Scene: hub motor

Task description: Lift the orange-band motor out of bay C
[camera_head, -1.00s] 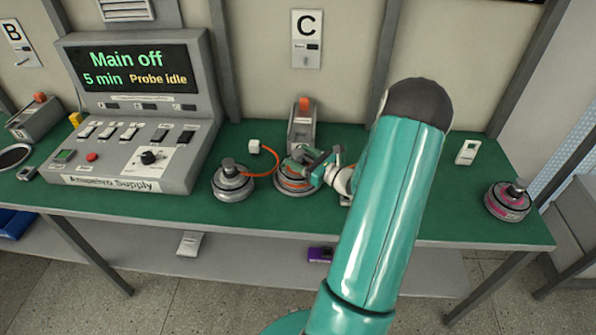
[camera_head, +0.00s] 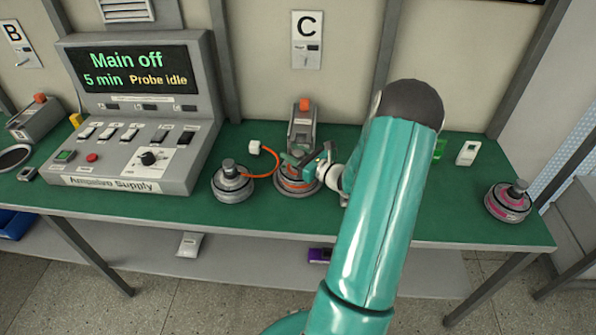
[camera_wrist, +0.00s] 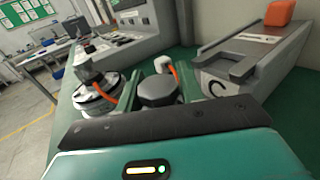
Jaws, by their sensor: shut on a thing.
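The orange-band motor (camera_head: 291,186) is at bay C, in front of the grey bay fixture (camera_head: 303,133). My gripper (camera_head: 303,161) is over it, and its fingers cover part of its top. In the wrist view the gripper (camera_wrist: 160,88) has its two green fingers on either side of the motor's dark top post (camera_wrist: 160,91), shut on it. An orange cable (camera_head: 275,160) with a white plug (camera_head: 254,147) runs to the left of the motor. I cannot tell whether the motor is clear of its seat.
A grey-topped motor (camera_head: 232,181) stands close on the left, beside the supply console (camera_head: 130,120). A pink-band motor (camera_head: 508,202) stands at the bench's right end. A white device (camera_head: 467,153) lies at the back right. The bench (camera_head: 450,215) is clear in front of it.

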